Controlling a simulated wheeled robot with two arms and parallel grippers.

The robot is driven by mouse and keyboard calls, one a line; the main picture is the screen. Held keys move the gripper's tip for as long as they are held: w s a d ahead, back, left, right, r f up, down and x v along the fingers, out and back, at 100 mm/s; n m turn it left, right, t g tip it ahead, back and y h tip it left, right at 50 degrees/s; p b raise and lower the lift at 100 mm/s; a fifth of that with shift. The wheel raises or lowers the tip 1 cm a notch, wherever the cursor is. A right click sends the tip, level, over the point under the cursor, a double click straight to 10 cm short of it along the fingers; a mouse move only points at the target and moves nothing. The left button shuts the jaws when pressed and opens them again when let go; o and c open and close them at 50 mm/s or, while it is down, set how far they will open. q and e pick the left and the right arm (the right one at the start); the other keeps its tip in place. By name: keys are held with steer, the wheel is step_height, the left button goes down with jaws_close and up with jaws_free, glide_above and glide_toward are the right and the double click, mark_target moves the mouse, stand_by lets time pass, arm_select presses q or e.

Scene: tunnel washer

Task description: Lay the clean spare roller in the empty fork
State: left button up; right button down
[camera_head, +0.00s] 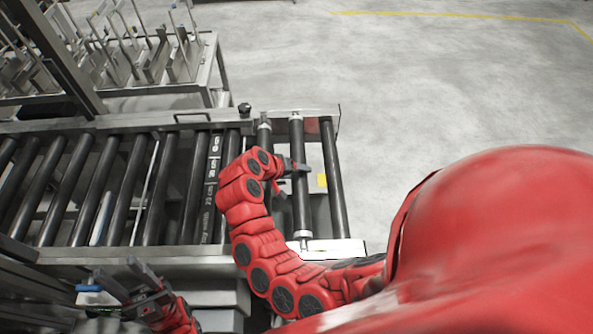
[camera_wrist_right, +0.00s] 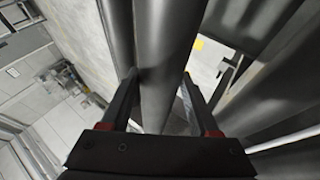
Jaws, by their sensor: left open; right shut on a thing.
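A dark roller (camera_head: 299,200) with silver ends spans the right end section of the conveyor, between the back rail and the front rail. My right gripper (camera_head: 291,168) reaches it from the left and is shut on it near its middle. In the right wrist view the same roller (camera_wrist_right: 157,75) passes between the two fingers. I cannot tell whether its ends are seated in the fork or just above it; the fork slots are too small to make out. My left gripper (camera_head: 130,284) is open and empty at the lower left, in front of the conveyor.
Another dark roller (camera_head: 334,180) lies to the right, and one (camera_head: 265,135) to the left is partly behind my arm. Several black conveyor rollers (camera_head: 110,190) fill the left. A rack with metal uprights (camera_head: 140,50) stands behind. The floor (camera_head: 430,80) at the back right is clear.

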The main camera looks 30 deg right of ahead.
steer(key=shift+f+b, duration=0.55)
steer(key=shift+f, duration=0.3)
steer(key=shift+f, duration=0.15)
steer(key=shift+f+b, duration=0.65)
steer(key=shift+f, duration=0.05)
steer(key=shift+c, duration=0.2)
jaws_free()
